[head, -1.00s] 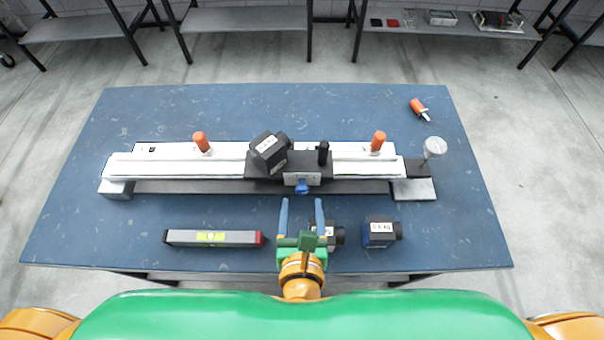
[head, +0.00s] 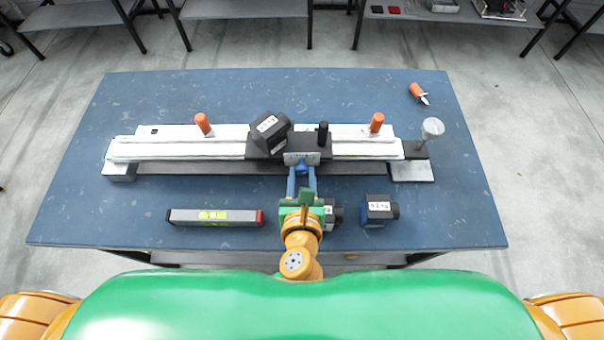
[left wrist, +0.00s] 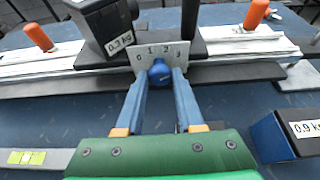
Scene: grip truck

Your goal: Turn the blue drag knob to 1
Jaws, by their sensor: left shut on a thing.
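The blue drag knob (left wrist: 160,74) sits on the front of the black carriage (head: 263,147), below a pale scale plate (left wrist: 140,58) marked with numbers from 0. The knob also shows in the head view (head: 302,169). My left gripper (left wrist: 161,78) reaches in from the front with its blue fingers on either side of the knob, shut on it. In the head view the left gripper (head: 302,172) stands in front of the carriage. I cannot tell which number the knob points to. My right gripper is not in view.
The carriage rides a white rail (head: 180,147) with two orange handles (head: 203,123) (head: 376,122). A spirit level (head: 215,217) and a weight (head: 378,210) lie in front. An orange screwdriver (head: 418,92) lies back right.

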